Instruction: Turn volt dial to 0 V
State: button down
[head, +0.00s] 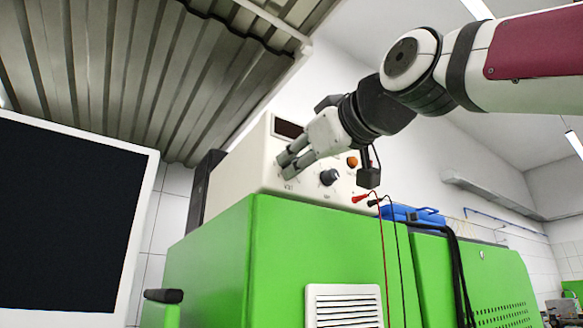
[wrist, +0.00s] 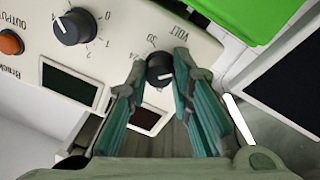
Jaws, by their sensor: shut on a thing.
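The volt dial (wrist: 159,68) is a small black knob with a white pointer mark, on a cream power supply panel. In the wrist view the VOLT label reads upside down above it, with 30 and 24 printed close by. The white mark points roughly right in that view. My gripper (wrist: 160,62) is shut on the dial, one grey-green finger on each side. In the head view my gripper (head: 289,164) is at the left of the power supply's front (head: 270,172); its fingers hide the volt dial there.
A second black dial (wrist: 78,27) and an orange button (wrist: 11,42) sit on the same panel. Two dark displays (wrist: 70,82) are also there. The supply stands on a green cabinet (head: 225,245). Red and black leads (head: 384,235) hang in front. A dark screen (head: 65,215) stands left.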

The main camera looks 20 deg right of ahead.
jog(key=c, duration=1.4)
grip_release()
jog(key=s, duration=0.4)
jog(key=s+d, duration=0.1)
jog(key=s, duration=0.6)
jog(key=shift+s+d+f, duration=0.3)
jog(key=shift+s, duration=0.1)
